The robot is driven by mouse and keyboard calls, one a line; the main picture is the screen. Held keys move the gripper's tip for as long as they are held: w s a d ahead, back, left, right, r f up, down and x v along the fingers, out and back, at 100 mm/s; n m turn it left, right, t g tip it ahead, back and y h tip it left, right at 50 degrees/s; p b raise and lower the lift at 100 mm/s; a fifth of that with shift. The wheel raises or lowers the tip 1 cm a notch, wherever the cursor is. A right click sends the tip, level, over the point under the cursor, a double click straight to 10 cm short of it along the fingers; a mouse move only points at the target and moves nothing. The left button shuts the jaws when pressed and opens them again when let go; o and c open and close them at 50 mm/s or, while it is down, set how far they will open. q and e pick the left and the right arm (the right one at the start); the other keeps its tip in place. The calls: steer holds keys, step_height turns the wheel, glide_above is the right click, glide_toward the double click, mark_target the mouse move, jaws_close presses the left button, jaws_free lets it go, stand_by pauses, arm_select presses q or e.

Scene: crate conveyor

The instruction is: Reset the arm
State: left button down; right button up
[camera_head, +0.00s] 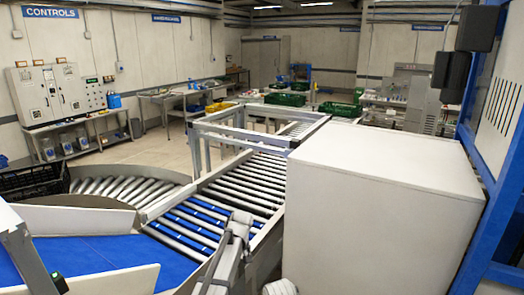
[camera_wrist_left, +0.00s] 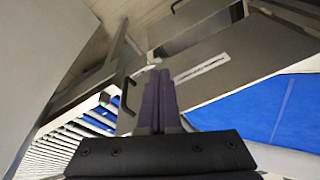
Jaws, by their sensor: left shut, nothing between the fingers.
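My left gripper (camera_wrist_left: 160,78) shows in the left wrist view. Its two dark fingers lie side by side, shut, with nothing between them. Below and around the fingers I see grey metal conveyor framing (camera_wrist_left: 215,55), with a blue surface (camera_wrist_left: 285,110) to the right and rollers (camera_wrist_left: 60,150) to the lower left. In the head view, parts of grey arm links show at the bottom, but I cannot make out either gripper's fingertips there.
A roller conveyor (camera_head: 250,178) runs away from me, with blue rollers (camera_head: 190,225) nearest. A blue belt (camera_head: 95,255) lies at the lower left, between pale guides. A large white box-shaped block (camera_head: 375,220) stands close on the right. A black crate (camera_head: 35,181) sits at the far left.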

arm_select(q)
steer(key=s+a+m+h, duration=0.1)
steer(key=s+a+m, duration=0.2)
steer(key=s, duration=1)
steer(key=s+a+m+h, duration=0.1)
steer(key=s+a+m, duration=0.25)
steer(key=s, duration=0.85)
steer(key=s+d+f+m+g+y+b, duration=0.1)
steer(key=s+d+f+m+b, duration=0.3)
steer(key=d+f+b, duration=0.7)
step_height(320, 180, down, 4)
steer(key=s+b, duration=0.1)
steer(key=b, duration=0.2)
steer(key=shift+s+d+g+b, duration=0.15)
steer(key=shift+d+g+b, duration=0.15)
steer(key=shift+g, duration=0.1)
